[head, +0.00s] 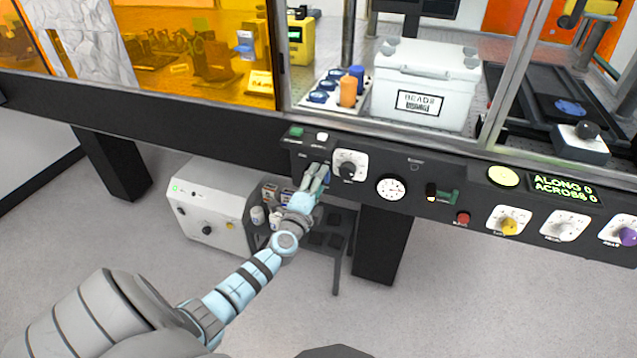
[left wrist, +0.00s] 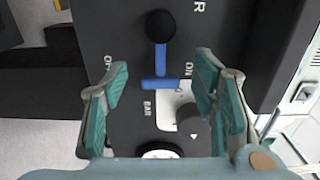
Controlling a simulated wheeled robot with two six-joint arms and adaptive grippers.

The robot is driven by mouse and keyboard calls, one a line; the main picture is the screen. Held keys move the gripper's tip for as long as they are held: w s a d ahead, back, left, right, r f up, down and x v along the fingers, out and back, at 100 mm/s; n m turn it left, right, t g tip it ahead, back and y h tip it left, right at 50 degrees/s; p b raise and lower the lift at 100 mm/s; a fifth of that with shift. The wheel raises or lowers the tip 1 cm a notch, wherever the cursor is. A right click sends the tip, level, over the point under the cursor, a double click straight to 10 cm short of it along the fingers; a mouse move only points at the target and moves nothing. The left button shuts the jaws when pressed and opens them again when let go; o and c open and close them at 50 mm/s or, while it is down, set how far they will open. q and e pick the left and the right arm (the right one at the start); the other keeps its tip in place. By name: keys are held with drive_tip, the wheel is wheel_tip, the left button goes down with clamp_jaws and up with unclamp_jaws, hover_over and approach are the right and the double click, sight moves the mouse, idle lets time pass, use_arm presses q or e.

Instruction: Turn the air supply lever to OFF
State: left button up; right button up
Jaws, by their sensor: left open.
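The air supply lever is on the black front panel and shows best in the left wrist view, a blue bar (left wrist: 161,58) with a black ball knob (left wrist: 160,26) and a blue crosspiece. In that view an OFF label, partly hidden by a finger, is to its left, and ON is to its right. In the head view only a little blue of the lever (head: 326,175) shows beside my fingers. My left gripper (head: 318,172) is open at the panel. In the wrist view its green-padded fingers (left wrist: 162,66) stand apart on either side of the lever, without visible contact. My right gripper is not in view.
A knob on a white plate (head: 349,166) and a round gauge (head: 391,187) are just right of the lever. A red button (head: 463,218) and coloured knobs are farther right. Below are a white box (head: 207,208) and a small dark table (head: 337,250).

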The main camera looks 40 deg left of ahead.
use_arm(q)
drive_tip(key=shift+w+a, duration=0.15)
drive_tip(key=shift+w, duration=0.2)
drive_tip(key=shift+c, duration=0.2)
